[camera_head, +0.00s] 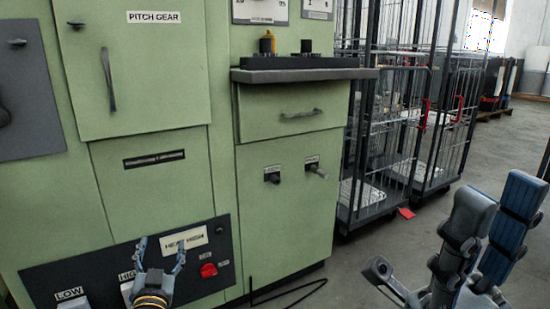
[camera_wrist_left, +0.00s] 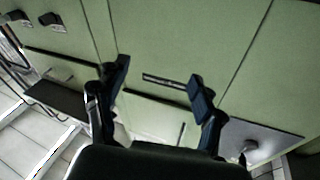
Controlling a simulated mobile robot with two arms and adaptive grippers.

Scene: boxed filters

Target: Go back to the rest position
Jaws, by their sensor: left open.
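My left gripper (camera_head: 161,250) is at the lower left of the head view, in front of the dark lower panel of a green machine cabinet (camera_head: 285,205). In the left wrist view, the left gripper (camera_wrist_left: 160,84) has its two dark fingers wide apart with nothing between them. The green cabinet front (camera_wrist_left: 195,40) lies beyond them. My right gripper (camera_head: 497,195) is at the lower right of the head view, pointing up over the grey floor. Its fingers are apart, with nothing seen between them.
A dark ledge (camera_head: 305,75) juts from the cabinet above a drawer. A red knob (camera_head: 208,270) sits on the lower panel. Wire cage trolleys (camera_head: 385,140) stand right of the cabinet. Clear floor (camera_head: 375,250) lies between cabinet and right gripper.

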